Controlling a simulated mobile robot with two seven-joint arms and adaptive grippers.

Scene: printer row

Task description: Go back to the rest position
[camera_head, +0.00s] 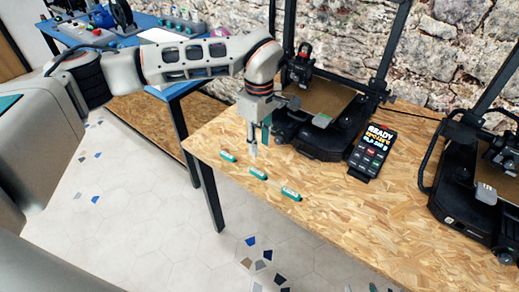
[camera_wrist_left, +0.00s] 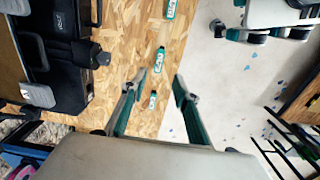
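My left gripper (camera_head: 258,143) hangs fingers-down over the near left edge of the wooden table, with my arm coming in from the left. In the left wrist view its two fingers (camera_wrist_left: 157,84) are spread apart with nothing held between them. Three small green-and-white labelled items lie in a row along the table edge: one left (camera_head: 228,156), one middle (camera_head: 257,173) and one right (camera_head: 291,193). They also show in the left wrist view, the middle one (camera_wrist_left: 159,60) beyond the fingertips. My right gripper does not show.
A black printer (camera_head: 318,140) stands close behind the gripper, and another printer (camera_head: 470,205) stands at the right. A black display (camera_head: 372,152) lies between them. A blue table (camera_head: 135,38) with equipment is at the back left. The front of the wooden table (camera_head: 360,240) is bare.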

